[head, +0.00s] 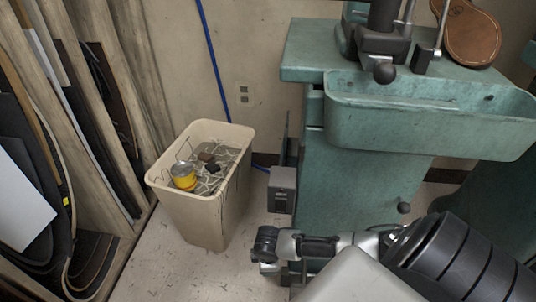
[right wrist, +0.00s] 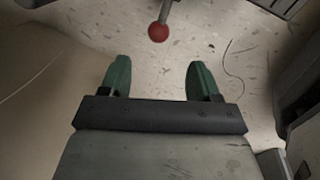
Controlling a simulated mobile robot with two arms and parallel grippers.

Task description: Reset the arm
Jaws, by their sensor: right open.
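My right arm (head: 440,255) comes in from the lower right of the head view. It is folded low in front of the green machine, with its dark end near the bottom middle. The fingers cannot be made out there. In the right wrist view my right gripper (right wrist: 158,75) shows two green fingers spread wide apart. Nothing is between them, only speckled floor beyond. My left gripper and left arm are not in view.
A green sole stitcher (head: 365,190) with a trough (head: 430,125) stands at right, a leather sole (head: 470,35) on top. A beige bin (head: 205,215) of scraps stands left of it. Sheet racks line the left. A red knob (right wrist: 158,32) shows ahead of the right fingers.

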